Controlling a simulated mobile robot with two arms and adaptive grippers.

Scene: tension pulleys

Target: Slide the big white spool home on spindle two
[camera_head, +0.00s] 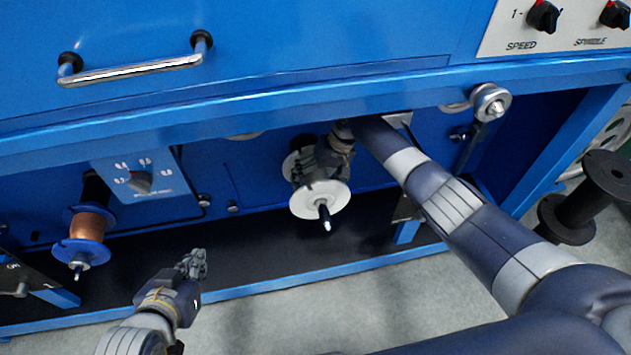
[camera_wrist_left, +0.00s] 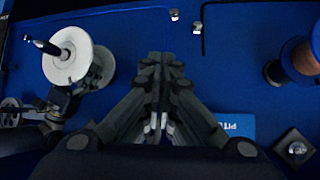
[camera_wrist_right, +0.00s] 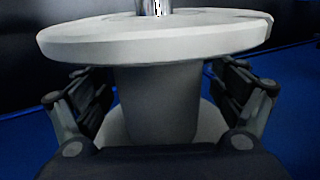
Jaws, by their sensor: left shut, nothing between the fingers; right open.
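The big white spool (camera_head: 310,203) is on a spindle (camera_head: 325,216) in the middle of the blue machine's lower bay; the spindle's tip sticks out through the front flange. In the right wrist view the spool's grey hub (camera_wrist_right: 155,105) lies between a front and a back flange. My right gripper (camera_wrist_right: 160,90) is open, with a finger on each side of the hub, apparently clear of it. In the head view the wrist partly hides the spool. My left gripper (camera_head: 197,262) is shut and empty, in front of the bay; its closed fingers (camera_wrist_left: 163,85) show in the left wrist view.
A copper-wound blue spool (camera_head: 90,225) sits on a spindle at the left, below a dial panel (camera_head: 135,178). A blue beam (camera_head: 270,108) runs above the bay. A roller (camera_head: 490,102) is at the upper right. A black spool (camera_head: 588,200) stands on the floor at right.

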